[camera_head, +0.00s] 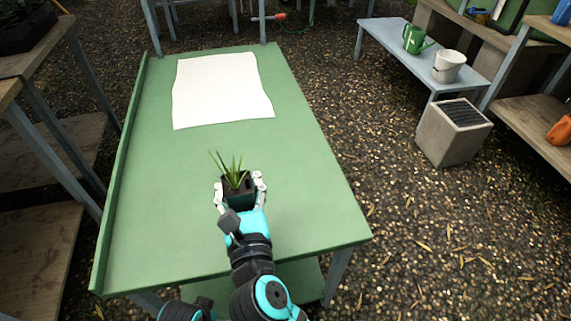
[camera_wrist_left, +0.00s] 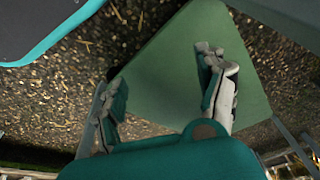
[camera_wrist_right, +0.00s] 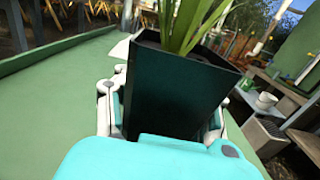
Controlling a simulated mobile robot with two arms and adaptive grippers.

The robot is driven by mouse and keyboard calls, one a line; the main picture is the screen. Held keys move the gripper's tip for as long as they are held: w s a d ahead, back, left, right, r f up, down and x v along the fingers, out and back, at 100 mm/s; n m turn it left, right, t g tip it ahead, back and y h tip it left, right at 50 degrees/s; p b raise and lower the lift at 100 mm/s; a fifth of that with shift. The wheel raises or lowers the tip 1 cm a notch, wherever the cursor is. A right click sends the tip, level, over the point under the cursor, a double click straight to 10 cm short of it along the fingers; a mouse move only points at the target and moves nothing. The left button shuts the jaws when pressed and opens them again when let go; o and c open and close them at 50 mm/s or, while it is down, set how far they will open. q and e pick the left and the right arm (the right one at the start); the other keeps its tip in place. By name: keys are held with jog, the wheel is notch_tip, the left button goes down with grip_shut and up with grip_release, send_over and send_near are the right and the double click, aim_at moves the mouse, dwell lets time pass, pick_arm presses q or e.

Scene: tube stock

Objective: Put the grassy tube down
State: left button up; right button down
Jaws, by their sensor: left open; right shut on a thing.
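The grassy tube is a dark green square pot with grass-like leaves (camera_head: 236,182). It stands upright over the near half of the green table (camera_head: 190,160). My right gripper (camera_head: 240,187) is shut on the pot, one finger on each side. In the right wrist view the pot (camera_wrist_right: 175,90) fills the middle, between the fingers. Its base is hidden, so I cannot tell whether it touches the table. My left gripper (camera_wrist_left: 165,90) shows in the left wrist view, open and empty, with a green surface and gravel beyond it.
A white sheet (camera_head: 220,90) lies on the far part of the table. The table is clear around the pot. A raised lip runs along its left edge. To the right, a bench (camera_head: 395,45) holds a green watering can (camera_head: 414,40) and a white bucket (camera_head: 448,67).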

jog(key=w+d+f+b, duration=0.1)
jog(key=w+d, duration=0.1)
jog(key=d, duration=0.1)
jog(key=w+d+f+b, duration=0.1)
jog(key=w+d+f, duration=0.1)
jog(key=d, duration=0.2)
jog(key=w+d+f+b, duration=0.1)
jog(key=w+d, duration=0.1)
jog(key=d, duration=0.1)
jog(key=shift+w+d+f, duration=0.3)
jog(key=shift+w, duration=0.1)
pick_arm(q)
jog(key=w+v, duration=0.1)
jog(key=v, duration=0.9)
jog(key=shift+r+t, duration=0.3)
jog(key=shift+r, duration=0.1)
jog(key=shift+a, duration=0.1)
pick_arm(e)
jog(key=shift+f, duration=0.15)
jog(key=c, duration=0.7)
grip_release()
jog(key=shift+o, duration=0.2)
